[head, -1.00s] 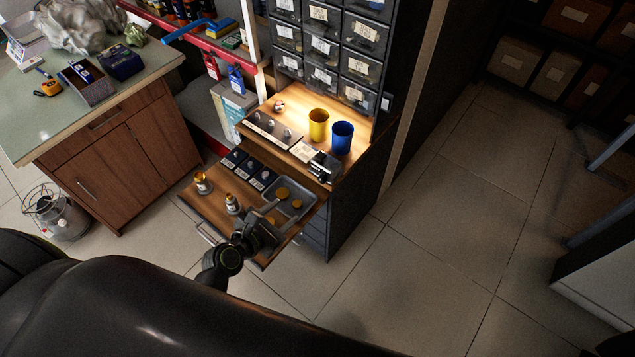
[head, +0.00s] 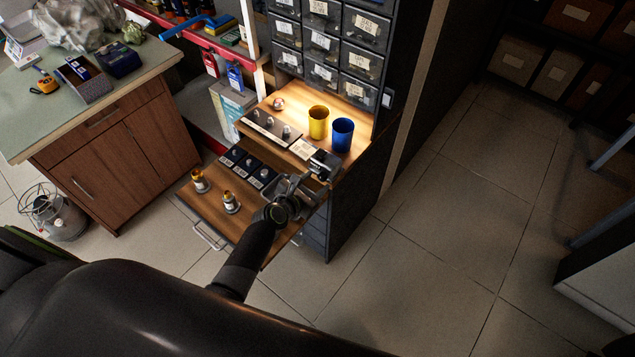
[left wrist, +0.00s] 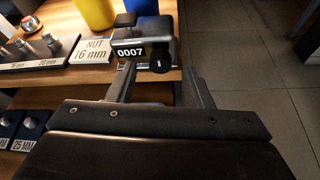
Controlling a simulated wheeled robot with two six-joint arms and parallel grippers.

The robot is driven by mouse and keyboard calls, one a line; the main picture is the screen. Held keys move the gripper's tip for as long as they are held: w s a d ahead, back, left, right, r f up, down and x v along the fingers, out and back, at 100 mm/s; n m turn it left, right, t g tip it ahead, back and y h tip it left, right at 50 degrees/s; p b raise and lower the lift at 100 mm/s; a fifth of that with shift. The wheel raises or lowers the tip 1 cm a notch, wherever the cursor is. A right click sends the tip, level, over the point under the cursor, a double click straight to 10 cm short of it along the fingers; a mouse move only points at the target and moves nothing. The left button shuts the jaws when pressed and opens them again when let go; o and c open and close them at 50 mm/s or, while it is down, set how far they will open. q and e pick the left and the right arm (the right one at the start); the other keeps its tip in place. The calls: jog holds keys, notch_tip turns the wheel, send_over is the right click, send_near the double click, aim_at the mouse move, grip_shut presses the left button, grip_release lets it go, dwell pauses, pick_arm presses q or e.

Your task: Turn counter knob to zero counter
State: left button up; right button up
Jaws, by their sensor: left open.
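The counter (head: 325,164) is a small dark grey box at the front right edge of the lit wooden shelf. In the left wrist view the counter (left wrist: 133,36) reads 0007. Its round black knob (left wrist: 160,63) sits at the right of its front, beside the digits. My left gripper (head: 307,185) is just in front of and below the counter. In the left wrist view its two open fingers (left wrist: 159,72) point at the counter, one to each side of the knob, with nothing between them. I cannot tell their exact distance from it. My right gripper is not in view.
A yellow cup (head: 318,122) and a blue cup (head: 342,135) stand behind the counter. A "NUT 16 mm" label (left wrist: 95,49) and a gauge bar with metal studs (left wrist: 35,60) lie left of it. Below, a pulled-out wooden board (head: 225,225) holds small jars and dark boxes.

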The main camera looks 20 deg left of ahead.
pick_arm(q)
jog(key=shift+x, duration=0.95)
jog(key=c, duration=1)
